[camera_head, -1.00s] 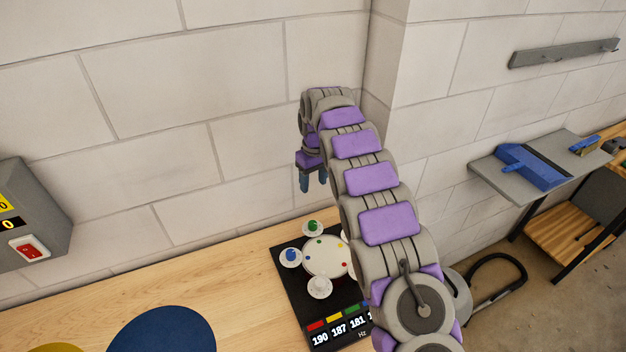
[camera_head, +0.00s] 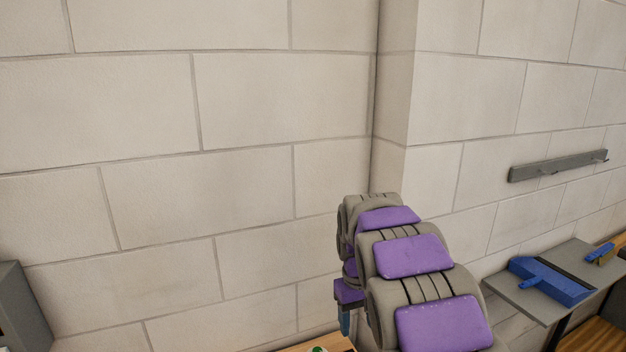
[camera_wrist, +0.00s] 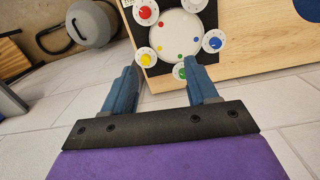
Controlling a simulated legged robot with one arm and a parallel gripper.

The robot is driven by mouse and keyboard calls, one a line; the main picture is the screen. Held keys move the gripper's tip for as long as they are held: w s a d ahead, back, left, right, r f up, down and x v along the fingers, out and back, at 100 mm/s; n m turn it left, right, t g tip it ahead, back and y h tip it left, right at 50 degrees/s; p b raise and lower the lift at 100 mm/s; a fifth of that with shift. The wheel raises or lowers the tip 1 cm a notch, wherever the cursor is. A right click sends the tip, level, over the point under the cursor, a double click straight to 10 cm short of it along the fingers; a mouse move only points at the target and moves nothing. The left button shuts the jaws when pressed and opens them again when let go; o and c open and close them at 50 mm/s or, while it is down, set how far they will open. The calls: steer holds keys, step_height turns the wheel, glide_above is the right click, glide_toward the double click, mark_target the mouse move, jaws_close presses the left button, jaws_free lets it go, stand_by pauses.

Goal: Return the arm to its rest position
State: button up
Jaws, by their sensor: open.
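My gripper (camera_wrist: 163,92) is open and empty in the wrist view, its two blue fingers apart. In the head view only a blue finger (camera_head: 344,320) shows under my purple and grey arm. In the wrist view the gripper is above and apart from a small drum (camera_wrist: 180,38) with coloured dots. Knobs in red (camera_wrist: 145,12), yellow (camera_wrist: 145,59), blue (camera_wrist: 214,41) and green (camera_wrist: 180,71) sit around the drum on a black board. In the head view the drum is out of the picture.
A wooden bench (camera_wrist: 264,50) lies beside the black board. In the head view, a grey shelf (camera_head: 530,298) with a blue dustpan (camera_head: 552,280) stands at the right, under a wall rail (camera_head: 556,166). A grey box (camera_head: 20,310) is at the left edge. A block wall (camera_head: 200,150) stands behind.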

steer(key=s+d+f+m+b, duration=0.1)
steer(key=s+f, duration=0.1)
steer(key=s, duration=1)
steer(key=s+d+f+m+b, duration=0.1)
steer(key=s+f+b, duration=0.1)
steer(key=s, duration=1.1)
steer(key=s+d+f+m+g+b, duration=0.1)
steer(key=s+d+f+b, duration=0.1)
steer(key=s, duration=1.1)
steer(key=shift+s+m, duration=0.25)
steer(key=shift+m, duration=0.05)
